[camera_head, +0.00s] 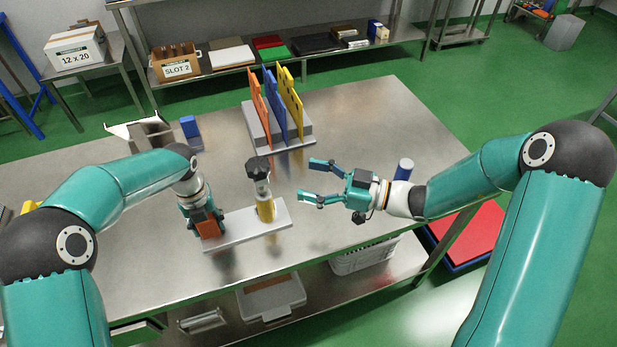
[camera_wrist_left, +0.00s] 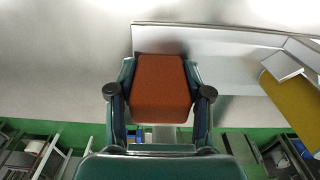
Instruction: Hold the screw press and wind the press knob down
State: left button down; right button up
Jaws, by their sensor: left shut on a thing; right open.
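The screw press has a pale flat base (camera_head: 248,228), an orange-brown block (camera_head: 209,228) at its left end and a yellow post (camera_head: 266,210) with a dark press knob (camera_head: 258,168) on top. My left gripper (camera_head: 205,222) is shut on the orange-brown block. The left wrist view shows the block (camera_wrist_left: 160,88) between both fingers, with the base (camera_wrist_left: 215,45) behind it and part of the yellow post (camera_wrist_left: 295,100) at right. My right gripper (camera_head: 310,179) is open and empty, to the right of the knob and apart from it, its fingers pointing left.
A rack with orange, blue and yellow boards (camera_head: 282,140) stands behind the press. A blue block (camera_head: 189,127) is at the back left. A blue-and-white cylinder (camera_head: 404,169) stands by my right wrist. The table's right rear (camera_head: 375,110) is clear.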

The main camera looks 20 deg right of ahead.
notch_tip(320, 180, up, 3)
jog(key=m+g+y, duration=0.1)
jog(key=m+y, duration=0.1)
jog(key=m, duration=1.2)
jog(key=m+g+y, duration=0.1)
jog(key=m+g, duration=0.7)
jog(key=m, duration=0.8)
send_near(258, 168)
jog(key=a, duration=0.3)
jog(key=w+a+f, duration=0.1)
jog(key=a, duration=0.2)
jog(key=w+a, duration=0.1)
jog(key=a, duration=0.2)
jog(key=shift+a+f, duration=0.25)
jog(key=shift+a, duration=0.15)
jog(key=shift+c, duration=0.3)
